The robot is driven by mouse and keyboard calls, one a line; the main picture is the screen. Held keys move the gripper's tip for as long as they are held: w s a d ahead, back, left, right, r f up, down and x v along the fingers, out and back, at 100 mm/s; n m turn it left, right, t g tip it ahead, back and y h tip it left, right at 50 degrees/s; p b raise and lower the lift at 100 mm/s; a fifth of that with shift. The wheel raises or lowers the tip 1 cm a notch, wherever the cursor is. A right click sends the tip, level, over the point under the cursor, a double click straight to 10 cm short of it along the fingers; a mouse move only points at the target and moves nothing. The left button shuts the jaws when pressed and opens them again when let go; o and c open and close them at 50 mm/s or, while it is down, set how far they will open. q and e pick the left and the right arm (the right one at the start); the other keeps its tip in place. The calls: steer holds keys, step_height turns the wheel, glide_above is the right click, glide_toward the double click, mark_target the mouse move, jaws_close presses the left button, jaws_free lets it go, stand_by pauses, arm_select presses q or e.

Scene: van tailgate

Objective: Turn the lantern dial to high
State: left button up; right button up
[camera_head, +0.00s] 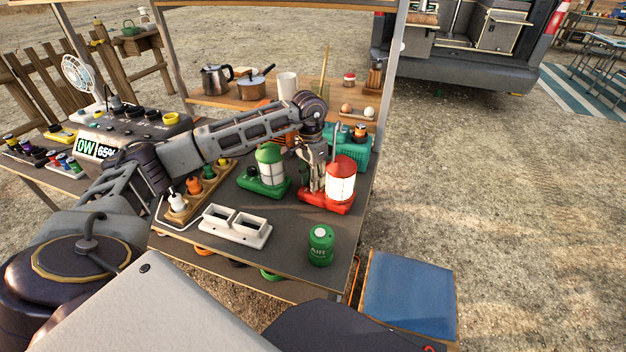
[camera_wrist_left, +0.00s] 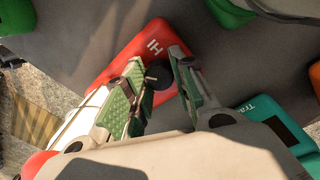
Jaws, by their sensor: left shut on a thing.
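The red lantern (camera_head: 341,181) stands upright on the dark table; its glass looks bright white. Its red base (camera_wrist_left: 122,52) shows in the left wrist view with the letters HI on it. The black dial (camera_wrist_left: 159,74) sits on that base, between the fingers of my left gripper (camera_wrist_left: 157,66). In the head view my left gripper (camera_head: 314,187) reaches down at the left side of the red lantern, shut on the dial. The fingers hide the dial in the head view, and I cannot read its setting. My right gripper is not in view.
A green lantern (camera_head: 268,165) stands just left of my left gripper. A teal box (camera_head: 358,153) is behind the red lantern. A green air canister (camera_head: 321,246) and a white two-slot holder (camera_head: 236,228) are nearer. A raised shelf with a pot (camera_head: 252,88) runs behind.

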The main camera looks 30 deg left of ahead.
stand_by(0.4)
arm_select(q)
steer(key=o, duration=0.8)
steer(key=shift+r, duration=0.1)
steer(key=shift+w+a+r, duration=0.1)
steer(key=shift+a+r, duration=0.05)
steer(key=shift+r, duration=1.8)
steer(key=shift+a+r, duration=0.15)
steer(key=shift+r, duration=1.85)
steer(key=shift+w+a+r, duration=0.1)
steer(key=shift+a+r, duration=0.05)
steer(key=shift+r, duration=1.8)
